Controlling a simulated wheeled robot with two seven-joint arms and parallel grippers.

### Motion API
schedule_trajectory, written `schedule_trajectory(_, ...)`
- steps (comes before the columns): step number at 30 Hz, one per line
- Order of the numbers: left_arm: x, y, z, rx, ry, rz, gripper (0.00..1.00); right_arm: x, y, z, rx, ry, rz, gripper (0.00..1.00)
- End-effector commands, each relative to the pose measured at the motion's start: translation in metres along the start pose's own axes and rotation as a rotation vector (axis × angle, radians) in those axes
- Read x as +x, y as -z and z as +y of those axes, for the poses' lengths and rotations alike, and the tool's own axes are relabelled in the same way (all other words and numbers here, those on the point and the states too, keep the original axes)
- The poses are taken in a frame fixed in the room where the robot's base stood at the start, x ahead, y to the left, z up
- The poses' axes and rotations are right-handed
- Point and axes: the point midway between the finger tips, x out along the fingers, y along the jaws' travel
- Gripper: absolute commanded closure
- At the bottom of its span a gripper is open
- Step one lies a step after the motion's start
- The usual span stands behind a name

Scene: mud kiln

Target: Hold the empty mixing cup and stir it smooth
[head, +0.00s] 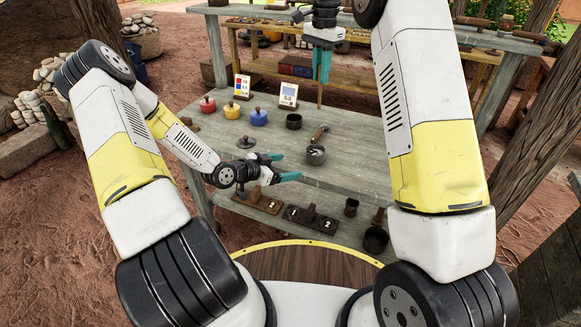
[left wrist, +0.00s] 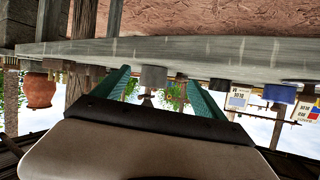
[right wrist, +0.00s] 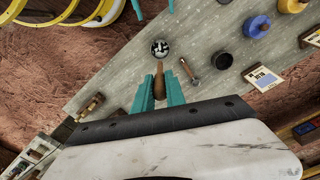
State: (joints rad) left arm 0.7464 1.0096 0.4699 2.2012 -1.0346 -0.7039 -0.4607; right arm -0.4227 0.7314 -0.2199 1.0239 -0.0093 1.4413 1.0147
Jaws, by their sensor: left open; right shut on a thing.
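The grey mixing cup (head: 315,155) stands upright on the table, with light-coloured bits showing inside it; it also shows in the right wrist view (right wrist: 160,48). My left gripper (head: 289,167) is open, low over the table, left of the cup with its fingers pointing toward it. In the left wrist view a grey cup (left wrist: 153,77) appears between and beyond the open fingers, apart from them. My right gripper (head: 321,67) points down above the table's far side, shut on a brown-handled stirring tool (right wrist: 159,80).
A brown-handled tool (head: 319,134) lies beside the cup, near a dark pot (head: 293,121). Red (head: 208,105), yellow (head: 232,112) and blue (head: 259,117) lidded jars stand left.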

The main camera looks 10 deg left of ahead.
Motion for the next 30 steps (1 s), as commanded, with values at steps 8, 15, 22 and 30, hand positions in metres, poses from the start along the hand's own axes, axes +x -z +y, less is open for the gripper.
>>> schedule_trajectory(8, 0.01, 0.004, 0.015, -0.078, 0.048, 0.304, 0.18, 0.0, 0.0, 0.0, 0.0, 0.0, 0.0, 1.0)
schedule_trajectory(15, 0.01, 0.01, 0.016, -0.098, 0.081, 0.406, 0.18, 0.0, 0.0, 0.0, 0.0, 0.0, 0.0, 1.0)
schedule_trajectory(22, 0.035, 0.022, 0.014, -0.097, 0.081, 0.412, 0.18, 0.0, 0.0, 0.0, 0.0, 0.0, 0.0, 1.0)
schedule_trajectory(30, 0.083, 0.042, 0.009, -0.097, 0.081, 0.41, 0.18, 0.0, 0.0, 0.0, 0.0, 0.0, 0.0, 1.0)
